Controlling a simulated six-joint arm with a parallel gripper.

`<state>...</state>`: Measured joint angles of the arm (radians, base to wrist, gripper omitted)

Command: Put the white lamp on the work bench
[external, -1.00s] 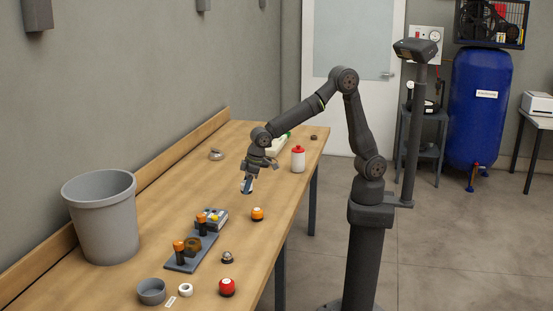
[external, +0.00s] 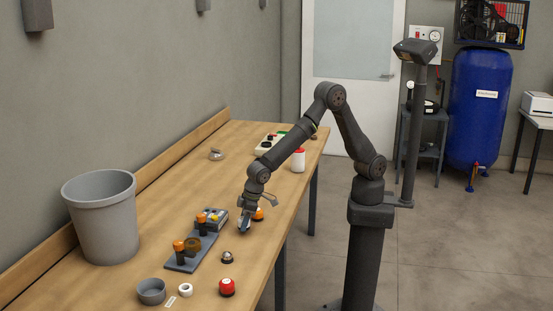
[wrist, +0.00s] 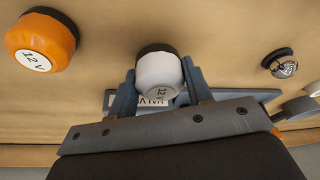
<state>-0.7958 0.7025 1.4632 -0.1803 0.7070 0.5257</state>
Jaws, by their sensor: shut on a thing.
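The white lamp (wrist: 160,72), with a dark base and a "12 V" label, sits between the two fingers of my gripper (wrist: 158,88) in the wrist view. In the external view my gripper (external: 244,222) points down, low over the work bench (external: 215,285), and its fingers mostly hide the lamp. It is just left of the orange lamp (external: 258,214) and behind the dark plate with orange-topped parts (external: 185,264). I cannot tell whether the lamp touches the bench top. The orange lamp also shows at upper left in the wrist view (wrist: 40,38).
A chrome-domed piece (external: 227,257), a red lamp (external: 227,287), a white ring (external: 186,290) and a grey cup (external: 151,291) lie at the near end. A grey bin (external: 104,220) stands at left. A red-capped bottle (external: 298,160) stands farther back.

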